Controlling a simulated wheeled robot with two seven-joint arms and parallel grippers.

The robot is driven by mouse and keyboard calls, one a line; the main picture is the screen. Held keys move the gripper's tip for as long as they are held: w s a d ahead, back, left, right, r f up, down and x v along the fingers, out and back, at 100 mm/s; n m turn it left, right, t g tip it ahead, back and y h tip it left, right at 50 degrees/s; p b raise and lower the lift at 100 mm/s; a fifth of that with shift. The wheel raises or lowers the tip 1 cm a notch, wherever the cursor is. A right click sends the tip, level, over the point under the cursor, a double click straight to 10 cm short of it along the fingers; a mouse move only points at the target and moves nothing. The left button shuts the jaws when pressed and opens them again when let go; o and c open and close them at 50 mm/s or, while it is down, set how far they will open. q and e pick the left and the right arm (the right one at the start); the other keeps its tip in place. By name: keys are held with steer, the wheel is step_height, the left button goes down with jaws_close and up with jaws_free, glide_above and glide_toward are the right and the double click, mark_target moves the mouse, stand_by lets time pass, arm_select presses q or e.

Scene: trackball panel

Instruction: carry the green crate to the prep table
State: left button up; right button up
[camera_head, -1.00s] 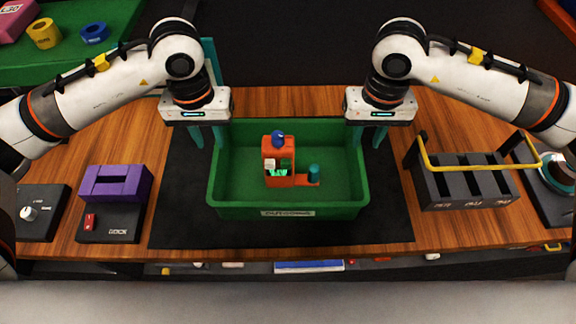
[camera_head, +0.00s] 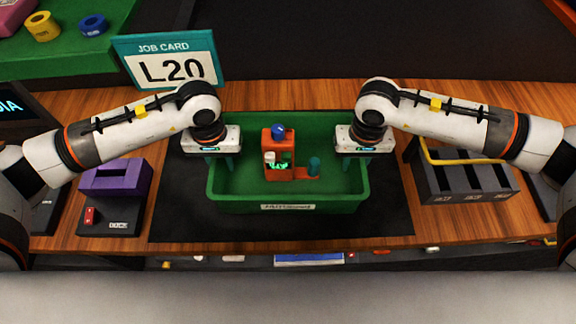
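The green crate (camera_head: 225,205) sits on a black mat on the wooden bench, with a label on its front wall. Inside it stands an orange fixture (camera_head: 279,153) with a blue ball on top and a teal peg beside it. My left gripper (camera_head: 221,166) is at the crate's left wall and my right gripper (camera_head: 354,164) is at its right wall. Both point down with teal fingers apart; the grippers partly hide the side rims, and I cannot tell whether the fingers touch the walls. I cannot tell which surface is the prep table.
A green-topped surface (camera_head: 70,62) with yellow and blue rings is at the upper left, behind a job card sign (camera_head: 170,62) reading L20. A purple block on a dark dock (camera_head: 115,180) stands left of the mat. A dark rack with a yellow handle (camera_head: 462,180) stands right.

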arm_select(q)
steer(key=shift+f, duration=0.15)
arm_select(e)
steer(key=shift+f, duration=0.15)
arm_select(q)
steer(key=shift+c, duration=0.2)
arm_select(e)
steer(key=shift+c, duration=0.2)
arm_select(q)
jaws_close()
arm_select(e)
jaws_close()
